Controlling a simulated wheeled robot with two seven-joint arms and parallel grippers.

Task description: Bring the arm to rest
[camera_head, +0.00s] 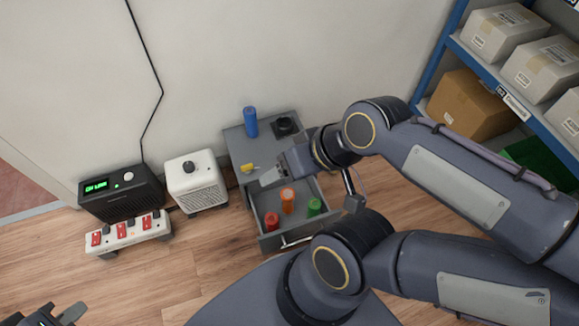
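My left gripper (60,315) shows at the bottom left corner, cut off by the frame edge. My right arm comes in from the right, bent at the elbow. Its gripper (270,177) is over the grey drawer cabinet (238,146), close to the top's front edge and above the open drawer (271,240). Its pale fingertip shows, but its opening is hidden by the angle.
The drawer holds a red item (271,220), an orange one (287,196) and a green one (314,206). A blue cylinder (251,122), yellow item (249,168) and black item (286,126) are on top. A white box (196,181), black device (121,192), switch strip (128,233) and parcel shelf (487,63) stand nearby.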

